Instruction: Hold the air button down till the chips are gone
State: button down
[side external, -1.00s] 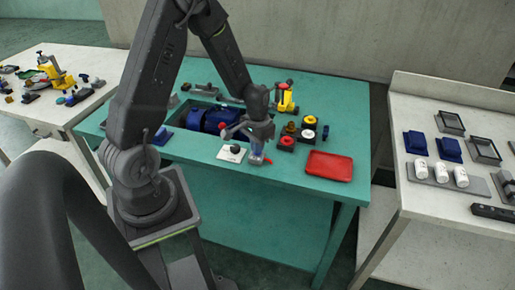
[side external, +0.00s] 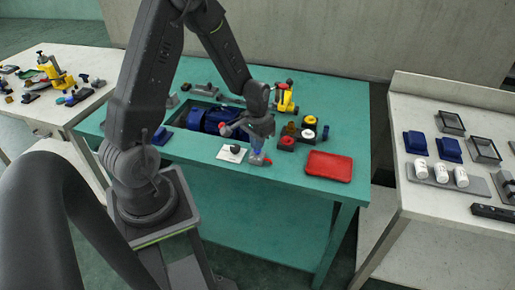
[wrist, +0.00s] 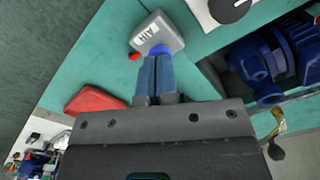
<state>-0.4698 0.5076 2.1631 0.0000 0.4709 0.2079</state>
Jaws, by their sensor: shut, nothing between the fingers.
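The air unit is a grey block (wrist: 160,29) with a white AIR label, seen at the top of the wrist view. A bright blue button (wrist: 162,49) shows at its near edge, partly hidden by my fingertips. A small red piece (wrist: 135,57) sticks out beside it. My gripper (wrist: 154,58) is shut and empty, its tips at the button. I cannot tell how far the button is pressed. I cannot make out any chips.
A white plate with a black knob (side external: 235,149) is just left of my gripper. A blue motor (side external: 212,120) lies behind. A red tray (side external: 329,166) and several coloured buttons (side external: 287,143) are to the right. Open green bench (side external: 200,149) lies left of the plate.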

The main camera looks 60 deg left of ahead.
jog(key=shift+r, duration=2.5)
jog(key=shift+d+r, duration=0.1)
jog(key=shift+r, duration=0.1)
jog(key=s+d+r+m+t, duration=0.1)
jog(key=s+d+r+t, duration=0.1)
jog(key=s+d+r, duration=0.4)
jog(key=s+d+r+m+t, duration=0.2)
jog(key=s+d+r+t, duration=0.1)
jog(key=s+d+r, duration=0.4)
jog(key=d+r, duration=0.3)
jog(key=r, duration=0.3)
jog(key=shift+r+t, duration=0.3)
